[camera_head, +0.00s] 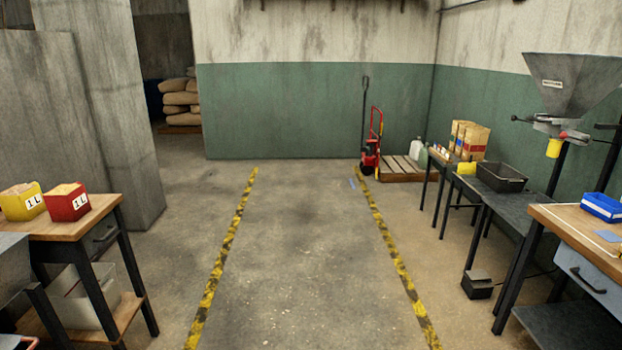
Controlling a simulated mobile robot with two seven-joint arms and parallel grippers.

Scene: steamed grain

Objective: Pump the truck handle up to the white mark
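A red hand truck (371,153) stands far off near the green back wall, right of the middle. A tall dark handle (364,105) rises upright beside its red frame. A white mark on it is too small to make out. A wooden pallet (402,172) lies on the floor just to its right. Neither of my grippers can be seen in the head view.
A clear concrete aisle between yellow-black floor stripes (227,240) leads to the back wall. A wooden table (100,215) with yellow and red boxes stands left. Benches, a black tray (502,178) and a grey hopper (565,85) line the right. A foot pedal (478,285) lies on the floor.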

